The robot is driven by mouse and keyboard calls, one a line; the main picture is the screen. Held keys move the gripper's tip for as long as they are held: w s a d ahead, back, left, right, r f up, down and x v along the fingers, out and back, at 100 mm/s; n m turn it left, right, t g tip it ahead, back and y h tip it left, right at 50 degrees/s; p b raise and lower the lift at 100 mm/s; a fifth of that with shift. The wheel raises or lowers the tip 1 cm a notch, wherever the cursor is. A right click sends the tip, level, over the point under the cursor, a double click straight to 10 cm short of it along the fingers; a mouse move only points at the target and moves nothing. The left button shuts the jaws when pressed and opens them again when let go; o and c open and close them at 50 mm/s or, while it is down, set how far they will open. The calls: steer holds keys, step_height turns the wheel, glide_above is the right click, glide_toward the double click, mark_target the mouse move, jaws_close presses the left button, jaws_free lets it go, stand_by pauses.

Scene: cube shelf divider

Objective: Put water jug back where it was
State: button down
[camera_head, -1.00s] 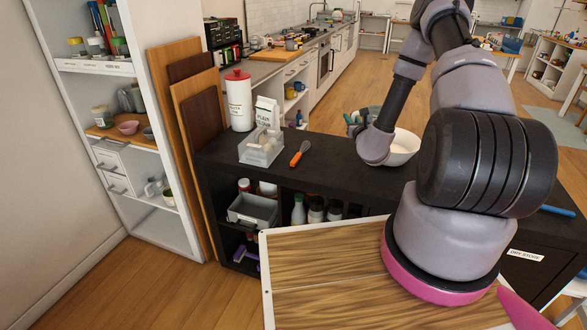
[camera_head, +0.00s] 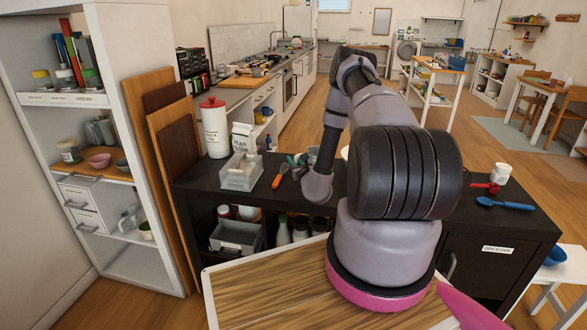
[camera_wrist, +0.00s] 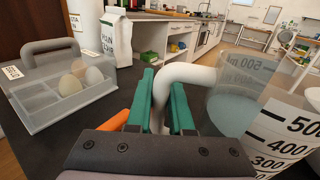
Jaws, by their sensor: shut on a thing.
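The water jug (camera_wrist: 235,95) is clear with black volume marks, and its white handle (camera_wrist: 190,75) faces my gripper in the wrist view. My gripper (camera_wrist: 160,92) has green fingers and is shut on the handle. In the head view the gripper (camera_head: 299,160) shows as a green bit above the dark counter (camera_head: 290,192). My arm hides most of the jug there. I cannot tell whether the jug's base touches the counter.
A clear egg box (camera_head: 240,173) stands left of my gripper, with an orange-handled whisk (camera_head: 280,176) between them. A red-lidded canister (camera_head: 214,128) and flour pack (camera_head: 242,138) stand behind. A tall white shelf (camera_head: 135,150) is at the left. Blue spoons (camera_head: 505,204) lie at the counter's right.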

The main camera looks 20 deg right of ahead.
steer(key=shift+f, duration=1.4)
steer(key=shift+f, duration=0.1)
steer(key=c, duration=0.8)
jaws_free()
